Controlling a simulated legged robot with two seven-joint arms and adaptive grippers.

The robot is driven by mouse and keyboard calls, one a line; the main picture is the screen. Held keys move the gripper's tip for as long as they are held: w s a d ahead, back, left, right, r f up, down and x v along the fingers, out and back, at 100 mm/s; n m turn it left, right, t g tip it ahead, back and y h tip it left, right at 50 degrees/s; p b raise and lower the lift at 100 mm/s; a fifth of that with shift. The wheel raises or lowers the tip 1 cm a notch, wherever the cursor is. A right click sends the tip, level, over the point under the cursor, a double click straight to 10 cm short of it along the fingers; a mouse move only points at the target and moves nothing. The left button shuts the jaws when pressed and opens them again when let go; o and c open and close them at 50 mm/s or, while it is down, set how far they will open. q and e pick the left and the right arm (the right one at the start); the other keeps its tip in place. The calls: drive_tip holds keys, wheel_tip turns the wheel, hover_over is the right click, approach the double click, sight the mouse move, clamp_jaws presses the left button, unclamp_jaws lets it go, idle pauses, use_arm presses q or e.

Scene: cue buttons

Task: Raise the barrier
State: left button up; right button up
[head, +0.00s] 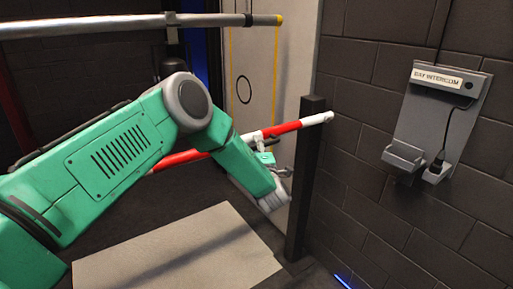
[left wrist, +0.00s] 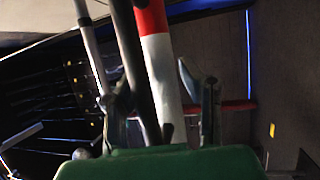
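The barrier is a red and white striped pole (head: 286,129) that runs from behind my left arm to the dark post at the right. Its white tip (head: 328,117) lies at the top of that post. My left gripper (head: 268,158) is just below the pole, near a white band. In the left wrist view the pole (left wrist: 160,70) passes between the two spread fingers (left wrist: 160,105), with gaps visible beside it. Whether either finger touches it cannot be told. My right gripper is not in view.
A dark upright post (head: 300,200) stands close to the right of my left gripper. A grey horizontal pipe (head: 130,24) crosses above my arm. A bay intercom (head: 436,120) hangs on the dark block wall at the right. A pale flat panel (head: 180,262) lies below my arm.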

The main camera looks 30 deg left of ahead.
sight(266, 144)
use_arm(q)
drive_tip(key=d, duration=0.1)
drive_tip(key=d+r, duration=0.1)
drive_tip(key=d, duration=0.1)
drive_tip(key=shift+w+d+r, duration=0.1)
drive_tip(key=shift+w+d, duration=0.05)
drive_tip(key=shift+d, duration=0.3)
drive_tip(key=c, duration=0.5)
drive_tip(key=shift+a, duration=0.1)
clamp_jaws()
drive_tip(key=shift+a, duration=1)
drive_tip(key=shift+a+f, duration=0.15)
drive_tip(key=shift+f, duration=0.15)
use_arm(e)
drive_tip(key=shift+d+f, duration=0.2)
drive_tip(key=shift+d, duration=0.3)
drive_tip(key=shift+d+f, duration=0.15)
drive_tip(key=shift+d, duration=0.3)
